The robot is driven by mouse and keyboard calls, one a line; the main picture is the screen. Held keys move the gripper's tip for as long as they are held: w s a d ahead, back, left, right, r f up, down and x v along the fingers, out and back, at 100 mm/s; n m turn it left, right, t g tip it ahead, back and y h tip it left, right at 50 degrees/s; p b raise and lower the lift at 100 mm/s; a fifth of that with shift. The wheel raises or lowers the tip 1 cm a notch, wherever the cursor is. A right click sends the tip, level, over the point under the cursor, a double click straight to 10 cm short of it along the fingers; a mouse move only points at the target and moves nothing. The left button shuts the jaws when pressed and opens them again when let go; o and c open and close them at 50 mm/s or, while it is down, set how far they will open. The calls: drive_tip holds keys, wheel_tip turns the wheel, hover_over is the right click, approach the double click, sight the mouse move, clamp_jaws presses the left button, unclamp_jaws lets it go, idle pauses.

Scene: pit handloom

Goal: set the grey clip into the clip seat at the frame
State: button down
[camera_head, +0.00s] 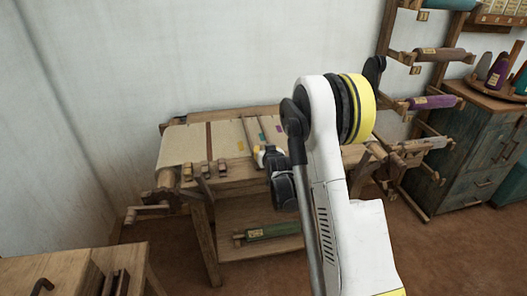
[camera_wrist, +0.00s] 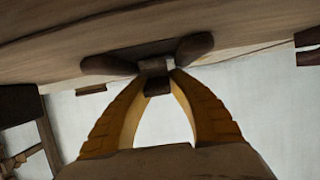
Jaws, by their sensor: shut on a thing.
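In the wrist view my gripper (camera_wrist: 158,78) has its two yellow fingers closed together at the tips on a small grey clip (camera_wrist: 155,64). The clip shows only in part between the fingertips. A dark brown fitting with two rounded lobes (camera_wrist: 196,46), which looks like the clip seat, lies right at the fingertips under a wooden beam (camera_wrist: 60,50). The clip is at the gap between the lobes; I cannot tell whether it is seated. In the head view my arm hides the fingertips and the clip at the loom.
The loom (camera_head: 208,215) stands against the wall with cloth (camera_head: 185,145) stretched on top. Several small blocks (camera_head: 205,169) sit on its front left. A green roll (camera_head: 270,231) lies on its lower shelf. A cabinet (camera_head: 478,145) stands right, a wooden bench (camera_head: 65,270) front left.

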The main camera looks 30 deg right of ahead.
drive_tip(key=shift+f, duration=0.15)
drive_tip(key=c, duration=1.3)
unclamp_jaws()
